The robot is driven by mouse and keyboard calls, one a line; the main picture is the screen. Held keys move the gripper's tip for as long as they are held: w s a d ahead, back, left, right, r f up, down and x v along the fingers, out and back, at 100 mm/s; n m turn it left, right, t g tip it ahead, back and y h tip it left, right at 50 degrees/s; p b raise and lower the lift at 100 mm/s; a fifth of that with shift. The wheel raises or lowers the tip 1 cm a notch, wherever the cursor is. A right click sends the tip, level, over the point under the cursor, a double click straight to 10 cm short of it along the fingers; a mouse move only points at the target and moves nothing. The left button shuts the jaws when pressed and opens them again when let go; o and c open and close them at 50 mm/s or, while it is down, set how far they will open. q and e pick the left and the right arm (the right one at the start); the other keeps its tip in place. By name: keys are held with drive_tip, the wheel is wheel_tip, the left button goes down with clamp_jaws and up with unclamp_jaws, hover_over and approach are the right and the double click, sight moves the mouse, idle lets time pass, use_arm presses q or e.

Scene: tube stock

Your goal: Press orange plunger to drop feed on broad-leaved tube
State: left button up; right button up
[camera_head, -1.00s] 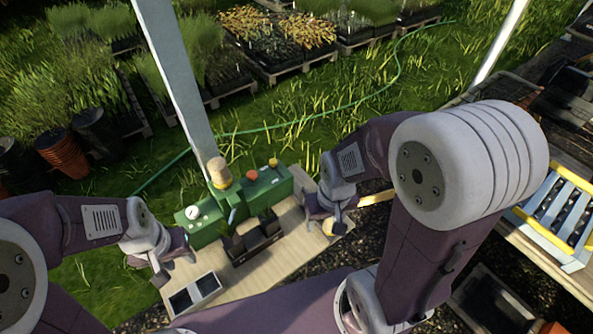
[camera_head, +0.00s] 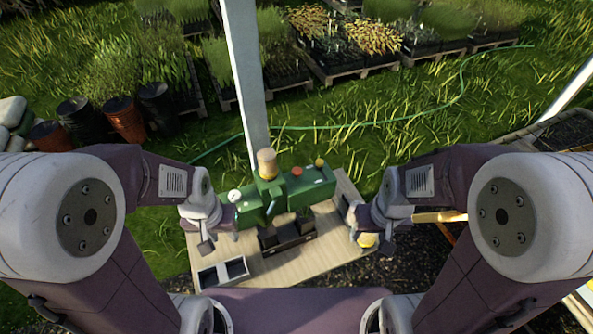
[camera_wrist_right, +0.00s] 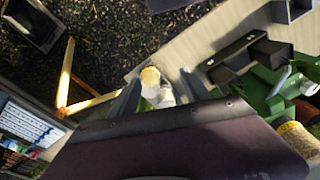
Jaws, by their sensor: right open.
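The orange plunger (camera_head: 296,171) sits on top of the green machine (camera_head: 262,205), right of a tan cylinder (camera_head: 267,162). A dark rack (camera_head: 287,240) stands in front with dark tubes and a little green foliage; leaf shapes are too small to tell. My left gripper (camera_head: 221,243) is open and empty at the machine's left front. My right gripper (camera_head: 372,243) is open at the bench's right end, away from the plunger. A white, yellow-capped bottle (camera_wrist_right: 151,78) stands between its fingers in the right wrist view; contact is unclear.
A white dial (camera_head: 234,196) and a small yellow knob (camera_head: 319,162) are on the machine. A white post (camera_head: 246,80) rises behind. The pale bench (camera_head: 335,255) is bare at front right.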

clamp_jaws()
drive_tip(key=shift+w, duration=0.1)
idle(1.5)
